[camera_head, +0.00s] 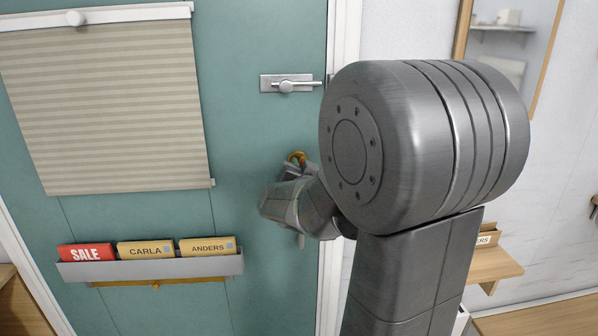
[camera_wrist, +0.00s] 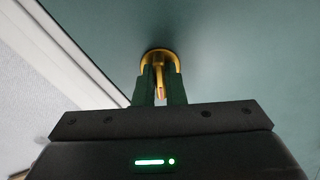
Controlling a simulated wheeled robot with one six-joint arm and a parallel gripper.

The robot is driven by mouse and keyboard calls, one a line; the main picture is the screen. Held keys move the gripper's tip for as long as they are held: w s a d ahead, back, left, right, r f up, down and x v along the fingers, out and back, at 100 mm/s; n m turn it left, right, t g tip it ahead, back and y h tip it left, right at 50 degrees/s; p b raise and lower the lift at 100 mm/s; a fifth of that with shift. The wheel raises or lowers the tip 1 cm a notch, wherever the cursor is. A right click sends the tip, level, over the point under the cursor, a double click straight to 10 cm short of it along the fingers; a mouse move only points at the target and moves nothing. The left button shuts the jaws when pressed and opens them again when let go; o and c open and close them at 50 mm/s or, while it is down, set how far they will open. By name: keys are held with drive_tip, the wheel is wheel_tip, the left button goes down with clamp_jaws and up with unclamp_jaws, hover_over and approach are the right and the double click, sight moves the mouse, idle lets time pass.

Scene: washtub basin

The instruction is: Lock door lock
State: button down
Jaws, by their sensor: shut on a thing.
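The door (camera_head: 255,205) is teal and fills the left of the head view. A round brass lock (camera_head: 297,157) is on it near the right edge, partly hidden by my arm. The lock also shows in the wrist view (camera_wrist: 158,54), with a narrow turn piece at its middle. My gripper (camera_wrist: 159,92) is at the lock, its two dark fingers close on either side of the turn piece and shut on it. In the head view my gripper (camera_head: 297,172) is mostly hidden behind my wrist.
A silver slide bolt (camera_head: 288,84) is above the lock. A rack (camera_head: 150,268) with labelled folders hangs lower left, below a striped blind (camera_head: 110,105). A white door frame (camera_head: 334,250) borders the door, and a wooden shelf (camera_head: 495,264) is at right.

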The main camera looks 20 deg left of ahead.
drive_tip(key=m+b, duration=0.2)
drive_tip(key=shift+f+b, duration=0.2)
drive_tip(key=shift+b, duration=0.2)
drive_tip(key=m+b, duration=0.3)
drive_tip(key=m, duration=0.1)
drive_tip(key=shift+r+m+b, duration=0.15)
drive_tip(key=shift+m+b, duration=0.65)
drive_tip(key=shift+m, duration=0.85)
drive_tip(key=shift+r+m+b, duration=0.1)
drive_tip(key=shift+m+b, duration=0.7)
drive_tip(key=shift+m, duration=0.85)
drive_tip(key=shift+a, duration=0.1)
drive_tip(key=c, duration=1.5)
unclamp_jaws()
